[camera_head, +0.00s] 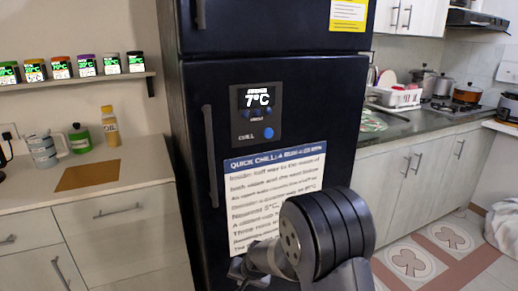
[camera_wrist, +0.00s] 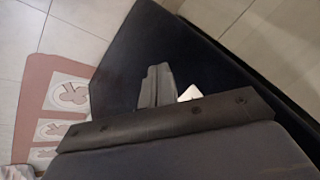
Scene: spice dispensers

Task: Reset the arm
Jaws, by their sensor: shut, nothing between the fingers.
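My arm is folded in front of the dark fridge (camera_head: 290,70) in the head view, with a thick black joint nearest the camera. My gripper shows in the wrist view (camera_wrist: 157,86) as grey fingers close together, shut and empty. The dark fridge side (camera_wrist: 190,50) lies behind the fingers there. In the head view the gripper is largely hidden by my own arm, low in front of the fridge door.
The fridge has a 7°C display (camera_head: 256,98) and an instruction sheet (camera_head: 270,190). Several spice dispensers (camera_head: 86,65) stand on a wall shelf at left. Below is a counter (camera_head: 25,190) with a brown board (camera_head: 88,175). A patterned mat (camera_head: 410,262) lies on the floor at right.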

